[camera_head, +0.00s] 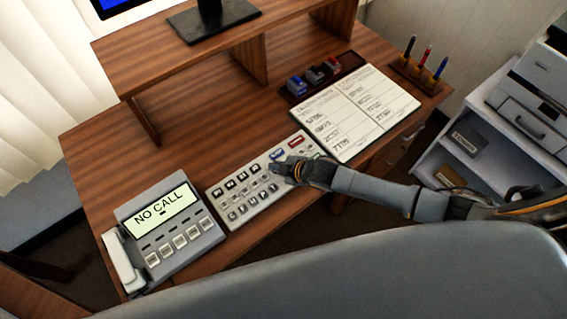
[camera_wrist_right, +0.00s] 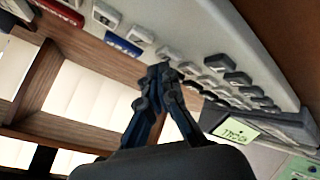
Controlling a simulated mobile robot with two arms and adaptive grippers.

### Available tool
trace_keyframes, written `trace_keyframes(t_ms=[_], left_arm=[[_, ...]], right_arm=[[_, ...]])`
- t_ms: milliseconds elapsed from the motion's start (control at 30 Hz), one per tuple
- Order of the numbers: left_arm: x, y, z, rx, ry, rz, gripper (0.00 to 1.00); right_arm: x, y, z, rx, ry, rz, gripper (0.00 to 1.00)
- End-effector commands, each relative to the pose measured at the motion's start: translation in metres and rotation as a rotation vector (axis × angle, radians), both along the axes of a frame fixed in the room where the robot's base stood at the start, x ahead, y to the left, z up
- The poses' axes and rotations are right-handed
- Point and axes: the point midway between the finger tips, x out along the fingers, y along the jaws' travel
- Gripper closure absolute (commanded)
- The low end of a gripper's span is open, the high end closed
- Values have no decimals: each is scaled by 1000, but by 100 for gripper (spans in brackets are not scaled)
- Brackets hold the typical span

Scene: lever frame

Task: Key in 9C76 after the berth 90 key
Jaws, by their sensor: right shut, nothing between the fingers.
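My right gripper (camera_head: 277,168) is shut and empty over the right part of the panel, hiding some keys. In the right wrist view the shut fingertips (camera_wrist_right: 160,72) are close to the key rows of the panel (camera_wrist_right: 190,30); I cannot tell if they touch a key. The blue key (camera_wrist_right: 123,45) shows there too. An open book (camera_head: 352,110) with handwritten codes lies behind the panel. My left gripper is not in view.
A desk phone (camera_head: 165,235) whose screen reads "NO CALL" stands left of the panel. A tray of stamps (camera_head: 322,75) and a pen holder (camera_head: 420,72) stand at the back. A monitor riser (camera_head: 190,65) spans the rear. A printer (camera_head: 540,90) stands at right.

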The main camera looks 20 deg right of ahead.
Motion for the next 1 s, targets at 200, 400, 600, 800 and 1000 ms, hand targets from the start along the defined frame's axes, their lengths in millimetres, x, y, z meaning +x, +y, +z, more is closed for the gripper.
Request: trace_keyframes(t_ms=[200,400,600,800,1000], left_arm=[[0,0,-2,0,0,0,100],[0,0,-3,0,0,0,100],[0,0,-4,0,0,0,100],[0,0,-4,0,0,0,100],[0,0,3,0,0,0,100]], right_arm=[[0,0,-3,0,0,0,100],[0,0,-6,0,0,0,100],[0,0,-7,0,0,0,100],[0,0,-7,-1,0,-1,100],[0,0,0,-1,0,-1,100]])
